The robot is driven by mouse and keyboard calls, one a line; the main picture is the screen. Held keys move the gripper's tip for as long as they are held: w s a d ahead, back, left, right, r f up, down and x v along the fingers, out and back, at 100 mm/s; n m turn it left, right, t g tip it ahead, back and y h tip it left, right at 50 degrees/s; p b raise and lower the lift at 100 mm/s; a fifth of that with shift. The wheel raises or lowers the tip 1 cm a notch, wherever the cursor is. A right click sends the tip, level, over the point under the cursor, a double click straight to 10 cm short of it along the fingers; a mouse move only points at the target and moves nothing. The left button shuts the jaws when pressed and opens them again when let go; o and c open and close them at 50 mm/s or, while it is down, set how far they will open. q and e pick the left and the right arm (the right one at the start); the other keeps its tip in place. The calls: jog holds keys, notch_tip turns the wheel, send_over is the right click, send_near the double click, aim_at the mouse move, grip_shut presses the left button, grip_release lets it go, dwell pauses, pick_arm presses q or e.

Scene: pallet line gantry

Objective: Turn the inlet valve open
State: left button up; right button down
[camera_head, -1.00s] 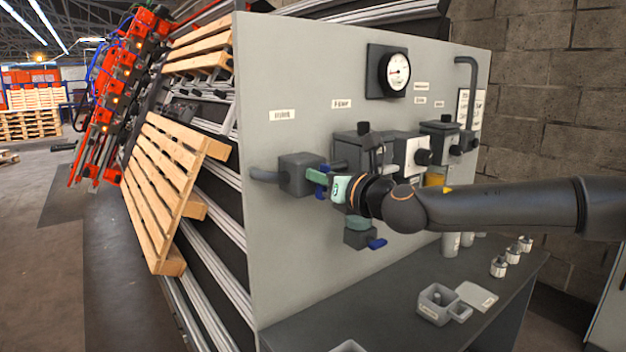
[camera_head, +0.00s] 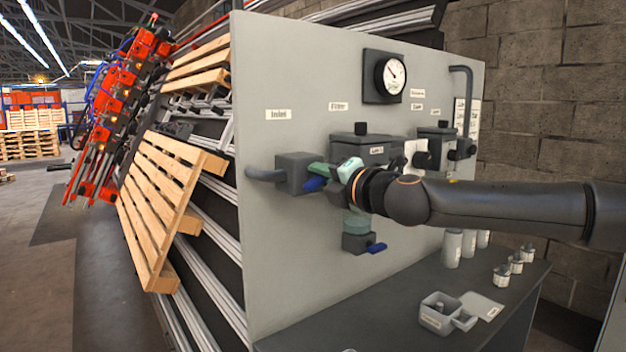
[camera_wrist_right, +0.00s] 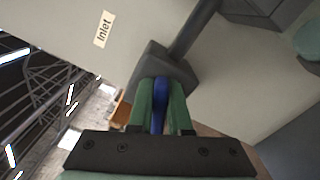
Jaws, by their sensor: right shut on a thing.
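The inlet valve (camera_head: 291,174) is a dark grey block on the grey panel, under a label reading "Inlet". Its blue handle (camera_head: 314,185) points out from the block, slanting a little. My right gripper (camera_head: 320,170) has green fingers and reaches in from the right. In the right wrist view, the valve block (camera_wrist_right: 166,66) is just beyond the fingertips. The blue handle (camera_wrist_right: 159,108) lies between the two green fingers (camera_wrist_right: 160,90), which are shut on it. My left gripper is not in view.
A pressure gauge (camera_head: 391,75) hangs above on the panel (camera_head: 290,60). A filter unit (camera_head: 362,147) and a lower blue handle (camera_head: 377,248) are close to my right gripper. Below, a dark bench (camera_head: 390,315) holds a grey tray (camera_head: 436,318) and small bottles (camera_head: 501,276).

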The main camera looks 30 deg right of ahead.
jog(key=m+b, duration=0.1)
jog(key=m, duration=0.4)
jog(key=shift+f, duration=0.2)
jog(key=shift+b, duration=0.3)
jog(key=c, duration=0.9)
grip_release()
jog(key=shift+o, duration=0.2)
